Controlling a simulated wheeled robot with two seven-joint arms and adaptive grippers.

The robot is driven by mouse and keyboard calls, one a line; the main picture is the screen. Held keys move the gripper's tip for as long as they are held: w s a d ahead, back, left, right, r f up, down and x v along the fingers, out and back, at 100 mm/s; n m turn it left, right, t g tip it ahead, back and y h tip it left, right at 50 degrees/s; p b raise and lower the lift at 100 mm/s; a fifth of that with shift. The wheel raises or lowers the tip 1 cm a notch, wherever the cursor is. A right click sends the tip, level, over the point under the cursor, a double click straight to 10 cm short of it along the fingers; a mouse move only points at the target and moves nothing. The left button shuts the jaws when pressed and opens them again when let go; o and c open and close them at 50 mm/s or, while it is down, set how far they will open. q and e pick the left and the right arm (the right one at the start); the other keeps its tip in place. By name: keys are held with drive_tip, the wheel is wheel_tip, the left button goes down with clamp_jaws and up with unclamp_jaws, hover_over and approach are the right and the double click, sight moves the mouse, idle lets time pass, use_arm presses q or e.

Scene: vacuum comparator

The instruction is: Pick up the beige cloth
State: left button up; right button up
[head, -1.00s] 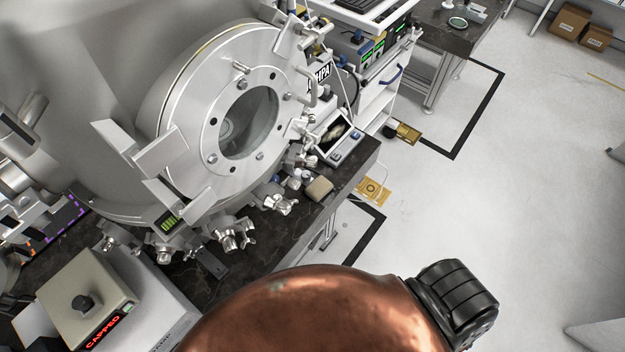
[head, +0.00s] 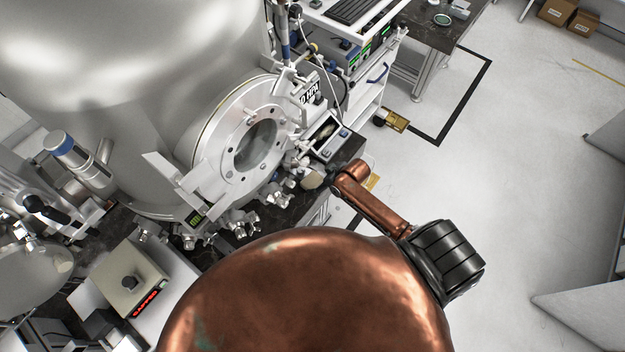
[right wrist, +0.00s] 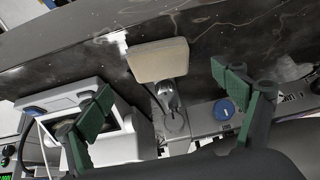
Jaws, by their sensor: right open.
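The beige cloth (right wrist: 158,60) looks like a flat, rounded rectangular pad in the right wrist view. It lies on the dark marbled bench (right wrist: 215,45), close to a shiny metal fitting (right wrist: 170,98). In the head view the cloth (head: 313,179) is small, near the bench edge beside my copper right arm. My right gripper (right wrist: 165,97) is open, with its green-padded fingers spread to either side below the cloth in the picture. Nothing is between the fingertips that I can see them gripping. In the head view the right fingers are hard to make out. My left gripper is not in view.
A small device with a screen (head: 325,135) stands beside the cloth. A large steel chamber with a round window port (head: 256,146) and several metal fittings is at the left. A box with a red display (head: 133,281) stands at the lower left. The floor at right is mostly clear.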

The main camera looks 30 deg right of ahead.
sight(313, 181)
drive_tip(key=x, duration=0.6)
drive_tip(key=shift+w+f+p, duration=0.15)
drive_tip(key=shift+f+p, duration=0.05)
drive_tip(key=shift+p, duration=0.2)
drive_tip(key=c, duration=1.2)
drive_tip(key=shift+r, duration=0.15)
drive_tip(key=shift+c, duration=0.2)
wheel_tip(313, 181, up, 10)
drive_tip(key=shift+f+b, duration=0.1)
drive_tip(key=shift+b, duration=0.2)
